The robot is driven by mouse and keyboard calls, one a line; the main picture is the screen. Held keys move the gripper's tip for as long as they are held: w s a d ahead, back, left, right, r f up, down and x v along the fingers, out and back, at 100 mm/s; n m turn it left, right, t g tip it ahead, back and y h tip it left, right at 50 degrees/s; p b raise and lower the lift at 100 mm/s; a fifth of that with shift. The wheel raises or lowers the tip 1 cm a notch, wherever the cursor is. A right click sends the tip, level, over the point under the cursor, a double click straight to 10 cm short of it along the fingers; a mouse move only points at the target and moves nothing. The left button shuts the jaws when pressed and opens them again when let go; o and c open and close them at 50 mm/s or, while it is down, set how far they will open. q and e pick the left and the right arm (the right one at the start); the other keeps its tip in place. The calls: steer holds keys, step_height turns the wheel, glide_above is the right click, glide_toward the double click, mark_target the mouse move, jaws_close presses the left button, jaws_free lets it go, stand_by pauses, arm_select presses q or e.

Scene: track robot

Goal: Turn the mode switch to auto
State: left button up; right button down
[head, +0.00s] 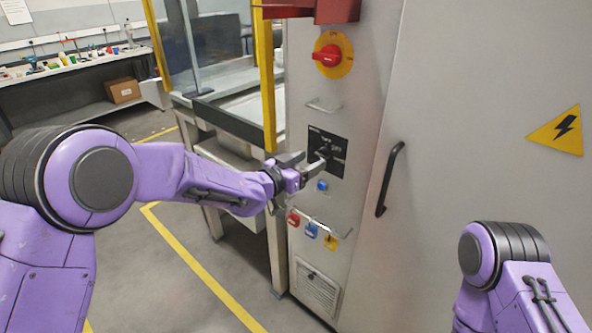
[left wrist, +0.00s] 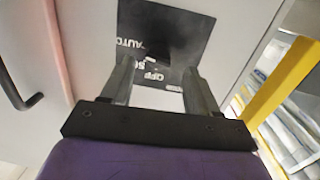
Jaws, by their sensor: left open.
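The mode switch is a black square plate (head: 340,166) with white lettering on the grey cabinet front. A dark knob (head: 323,152) shows at its middle; its exact setting is too small to read. My left gripper (head: 312,160) is open, with its fingertips at the plate around or just in front of the knob; I cannot tell if they touch it. In the left wrist view the plate (left wrist: 170,22) shows AUTO and OFF lettering upside down, and the open fingers (left wrist: 160,66) reach over it. The knob is not clear there. My right gripper is out of view.
A blue button (head: 321,186) is just below the plate. A red rotary switch on a yellow disc (head: 328,55) is above, beyond a metal handle (head: 323,106). Padlocks (head: 311,230) hang on a rail below. A black door handle (head: 389,180) sticks out to the right.

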arm_select(q)
steer(key=b+v, duration=0.1)
steer(key=v, duration=0.6)
steer(key=s+a+f+n+g+y, duration=0.1)
steer(key=s+a+f+n+y, duration=0.35)
steer(key=f, duration=0.45)
steer(key=s+a+f+n+g+y, duration=0.1)
steer(key=s+a+f+n+y, duration=0.35)
steer(key=f, duration=0.45)
steer(key=s+a+f+n+g+y, duration=0.15)
steer(key=s+a+f+n, duration=0.25)
steer(key=s+a+f, duration=0.4)
steer(key=s+a+f+g+y, duration=0.1)
steer(key=s+f, duration=0.3)
steer(key=s, duration=0.4)
steer(key=s+a+f+n+g+y, duration=0.1)
steer(key=s+a+f+g, duration=0.2)
steer(key=s, duration=0.5)
steer(key=s+a+f+g+y, duration=0.1)
steer(key=s+a+f+g, duration=0.1)
steer(key=s+f, duration=0.4)
steer(key=shift+s+a+g+y, duration=0.3)
steer(key=shift+s+g+y, duration=0.05)
steer(key=shift+s, duration=0.65)
